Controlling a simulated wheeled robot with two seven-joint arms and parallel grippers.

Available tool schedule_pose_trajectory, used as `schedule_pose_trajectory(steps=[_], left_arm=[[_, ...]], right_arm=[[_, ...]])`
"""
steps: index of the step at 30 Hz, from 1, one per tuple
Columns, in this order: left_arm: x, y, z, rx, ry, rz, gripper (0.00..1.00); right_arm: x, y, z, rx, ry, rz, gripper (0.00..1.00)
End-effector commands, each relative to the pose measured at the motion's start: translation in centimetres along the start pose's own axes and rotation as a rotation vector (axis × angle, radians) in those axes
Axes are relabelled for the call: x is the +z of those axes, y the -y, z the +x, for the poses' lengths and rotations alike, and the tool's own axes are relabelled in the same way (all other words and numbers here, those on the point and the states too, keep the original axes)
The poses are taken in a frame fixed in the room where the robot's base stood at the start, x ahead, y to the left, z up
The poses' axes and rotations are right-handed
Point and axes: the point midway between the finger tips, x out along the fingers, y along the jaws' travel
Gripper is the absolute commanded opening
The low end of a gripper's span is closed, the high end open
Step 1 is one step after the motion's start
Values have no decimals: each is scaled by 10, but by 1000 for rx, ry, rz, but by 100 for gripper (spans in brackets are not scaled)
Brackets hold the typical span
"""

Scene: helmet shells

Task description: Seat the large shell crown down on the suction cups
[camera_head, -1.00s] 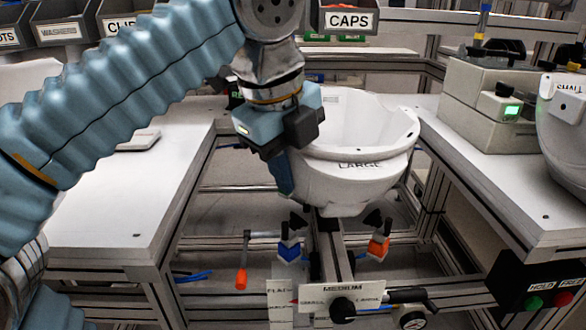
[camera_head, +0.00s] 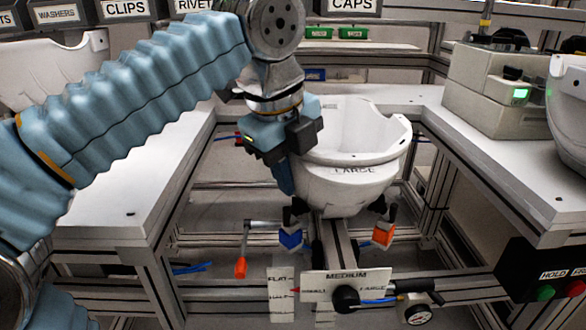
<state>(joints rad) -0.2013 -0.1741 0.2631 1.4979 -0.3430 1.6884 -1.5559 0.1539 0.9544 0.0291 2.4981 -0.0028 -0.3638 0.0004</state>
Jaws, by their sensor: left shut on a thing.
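The large shell (camera_head: 345,185) is white, marked LARGE, with its open side up and its crown down. It is above the central fixture (camera_head: 340,243). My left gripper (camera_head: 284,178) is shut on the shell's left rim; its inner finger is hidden. Black suction cups (camera_head: 381,209) show beside the shell's underside, near an orange block (camera_head: 383,234) and a blue block (camera_head: 290,237). The crown hides the middle of the fixture, so I cannot tell whether the shell touches the cups. My right gripper is out of view.
A MEDIUM sign with a black knob (camera_head: 346,299) and a gauge (camera_head: 417,314) are at the front. A HOLD button box (camera_head: 530,270) is at right. Another shell (camera_head: 568,120) stands far right, another (camera_head: 50,72) far left. White tables flank the fixture.

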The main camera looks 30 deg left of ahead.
Motion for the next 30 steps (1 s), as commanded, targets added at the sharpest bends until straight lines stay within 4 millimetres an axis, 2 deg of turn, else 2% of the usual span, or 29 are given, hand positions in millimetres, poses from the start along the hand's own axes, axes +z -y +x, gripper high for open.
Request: schedule_pose_trajectory(steps=[1,2,7,15,19,30], left_arm=[[0,0,-1,-2,0,0,0],[0,0,-1,-2,0,0,28],[0,0,-1,-1,0,0,54],[0,0,0,1,0,0,55],[0,1,-11,-1,0,0,55],[0,2,-92,-3,-1,1,55]], right_arm=[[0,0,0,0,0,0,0],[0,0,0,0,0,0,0],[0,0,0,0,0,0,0],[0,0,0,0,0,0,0],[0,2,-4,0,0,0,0],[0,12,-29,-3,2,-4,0]])
